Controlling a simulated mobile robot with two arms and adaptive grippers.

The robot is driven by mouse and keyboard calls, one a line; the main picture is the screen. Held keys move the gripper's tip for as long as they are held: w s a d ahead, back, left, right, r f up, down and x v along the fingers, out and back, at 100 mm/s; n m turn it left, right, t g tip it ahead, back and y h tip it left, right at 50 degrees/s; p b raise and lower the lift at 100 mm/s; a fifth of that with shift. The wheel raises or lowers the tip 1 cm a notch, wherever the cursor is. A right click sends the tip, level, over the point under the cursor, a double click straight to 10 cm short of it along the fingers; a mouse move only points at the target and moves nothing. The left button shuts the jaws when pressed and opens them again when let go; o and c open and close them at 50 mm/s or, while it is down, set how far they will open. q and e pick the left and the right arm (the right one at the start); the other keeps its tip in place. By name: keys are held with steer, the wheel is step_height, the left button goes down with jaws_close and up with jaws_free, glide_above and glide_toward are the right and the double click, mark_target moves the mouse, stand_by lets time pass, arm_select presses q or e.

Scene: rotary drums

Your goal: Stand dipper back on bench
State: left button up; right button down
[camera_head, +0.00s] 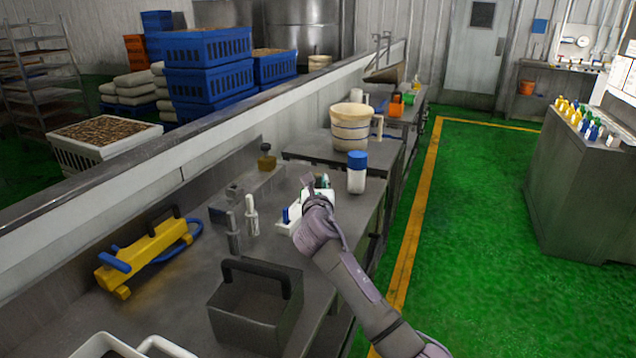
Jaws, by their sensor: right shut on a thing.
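My right gripper (318,183) reaches in from the lower right, over the bench (215,285). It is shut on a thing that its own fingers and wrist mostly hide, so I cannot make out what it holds. A small white tray (287,229) with blue and green items is right behind the gripper. A beige tub (351,134) with a side handle stands upright farther back on a bench section; I cannot tell whether it is the dipper. My left gripper is not in view.
A blue-capped white bottle (357,176) stands just beyond the gripper. Nearby are two small bottles (251,214), a grey open box with a handle (253,312) and a yellow tool (150,254). White handled containers (108,346) are at the bottom left. Green floor lies open to the right.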

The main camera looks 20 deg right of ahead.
steer(key=c, duration=1.1)
jaws_free()
steer(key=shift+f, duration=0.1)
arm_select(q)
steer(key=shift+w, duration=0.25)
arm_select(e)
steer(key=shift+o, duration=0.6)
arm_select(q)
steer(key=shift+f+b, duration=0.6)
steer(key=shift+b, duration=0.05)
arm_select(e)
steer(key=v, duration=1.2)
